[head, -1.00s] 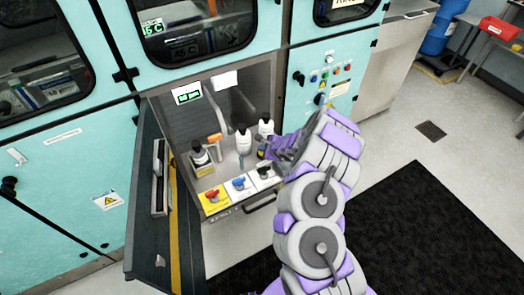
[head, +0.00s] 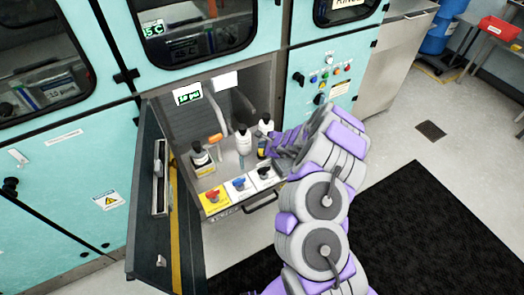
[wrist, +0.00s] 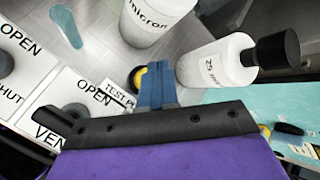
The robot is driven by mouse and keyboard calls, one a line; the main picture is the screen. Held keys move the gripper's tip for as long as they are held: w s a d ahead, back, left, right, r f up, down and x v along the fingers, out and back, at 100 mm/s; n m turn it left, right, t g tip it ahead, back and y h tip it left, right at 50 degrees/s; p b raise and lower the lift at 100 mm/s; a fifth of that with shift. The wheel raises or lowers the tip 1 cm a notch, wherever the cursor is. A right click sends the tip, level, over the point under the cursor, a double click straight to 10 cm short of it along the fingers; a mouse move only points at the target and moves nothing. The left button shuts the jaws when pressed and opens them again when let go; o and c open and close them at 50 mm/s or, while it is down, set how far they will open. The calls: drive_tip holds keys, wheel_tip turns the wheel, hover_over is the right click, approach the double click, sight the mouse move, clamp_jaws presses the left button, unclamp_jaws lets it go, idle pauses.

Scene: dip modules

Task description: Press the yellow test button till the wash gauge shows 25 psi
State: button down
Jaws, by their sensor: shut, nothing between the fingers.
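The yellow test button (wrist: 135,79) has a dark part at its side and shows just left of my fingertips in the wrist view. A partly covered "TEST P" label (wrist: 117,94) lies beside it. My gripper (wrist: 157,70) has blue fingers, shut and empty, overlapping the button's right side; I cannot tell whether they touch it. In the head view my gripper (head: 267,151) is inside the open bay at the right, near the yellow button (head: 262,143). The wash gauge (head: 188,95) is a small green-lit display on the bay's back wall; it seems to read 10 psi.
White bottles with black caps (head: 243,139) stand close to my gripper; one (wrist: 215,62) is just right of the fingers. Red, blue and black valve knobs (head: 239,184) line the bay's front. An open door (head: 147,205) bounds the left.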

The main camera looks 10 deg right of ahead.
drive_tip(key=shift+r+p, duration=1)
drive_tip(key=shift+r, duration=1.45)
